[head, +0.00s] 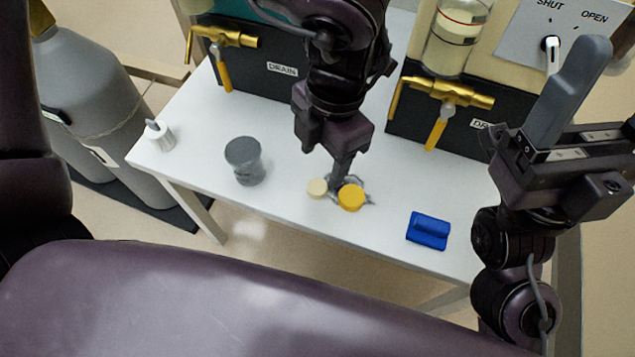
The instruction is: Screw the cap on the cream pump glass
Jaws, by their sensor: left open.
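The cream pump (508,68) stands at the back right, with its glass (455,40) upright on the front, holding pale liquid under a red ring. The glass's top is cut off by the frame. A yellow cap (351,198) and a smaller cream cap (318,188) lie side by side on the white table (290,203). My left gripper (343,180) points down just behind the two caps, open, with nothing visibly held. It partly hides a grey, spiky thing beside the yellow cap. My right gripper (572,120) is raised at the right; one long finger shows, and its opening cannot be told.
A teal pump (245,70) with a brass drain valve stands at the back left. A SHUT/OPEN switch (550,45) is at upper right. Grey cylinders stand left.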

